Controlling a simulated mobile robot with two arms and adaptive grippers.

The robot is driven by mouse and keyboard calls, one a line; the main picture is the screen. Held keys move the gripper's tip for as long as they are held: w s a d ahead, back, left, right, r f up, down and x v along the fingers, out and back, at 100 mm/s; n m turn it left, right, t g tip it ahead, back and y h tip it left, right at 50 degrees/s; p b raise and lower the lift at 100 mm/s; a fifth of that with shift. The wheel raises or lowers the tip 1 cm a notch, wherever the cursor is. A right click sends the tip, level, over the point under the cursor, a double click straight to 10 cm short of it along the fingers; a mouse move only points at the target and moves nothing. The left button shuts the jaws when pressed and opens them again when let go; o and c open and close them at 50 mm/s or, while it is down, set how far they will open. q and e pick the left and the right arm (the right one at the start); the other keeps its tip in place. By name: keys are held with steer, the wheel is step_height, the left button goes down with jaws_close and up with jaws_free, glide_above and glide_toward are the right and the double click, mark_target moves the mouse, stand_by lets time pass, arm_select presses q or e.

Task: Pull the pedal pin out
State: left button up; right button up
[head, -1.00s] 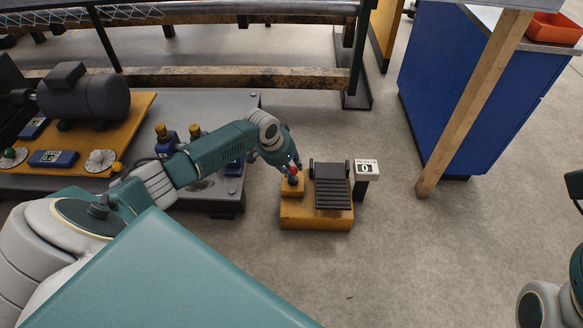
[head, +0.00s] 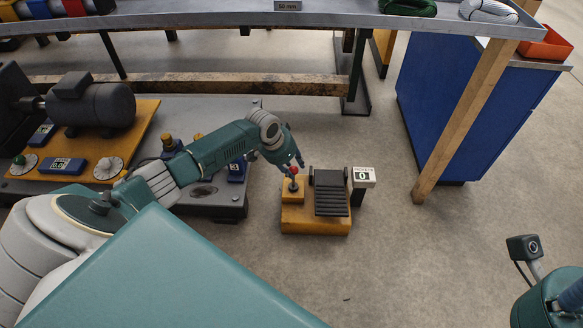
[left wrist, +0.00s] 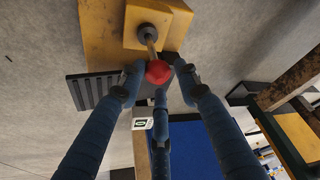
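The pedal pin is a grey stem with a red ball knob (head: 293,170), standing upright in the small yellow block of the pedal unit (head: 315,223). The dark ribbed pedal (head: 331,192) lies right beside it. In the left wrist view the red knob (left wrist: 158,71) sits between the blue fingers of the gripper (left wrist: 157,80). The fingers look spread around it, with small gaps at the sides. The pin's lower end is hidden in the block. My right gripper is out of view.
A small counter (head: 363,177) reading 0 stands right of the pedal. A grey machine plate (head: 240,205) with a motor (head: 86,103) lies left. A wooden post (head: 470,115) and blue cabinet (head: 440,120) stand right. The floor in front is clear.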

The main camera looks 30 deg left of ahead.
arm_select(q)
steer(key=shift+o, duration=0.8)
steer(key=shift+w+r, duration=0.15)
steer(key=shift+r, duration=0.15)
steer(key=shift+f, duration=0.15)
steer(key=shift+s+r, duration=0.2)
steer(key=shift+s, duration=0.05)
steer(key=v, duration=1.1)
steer(key=shift+r, duration=0.3)
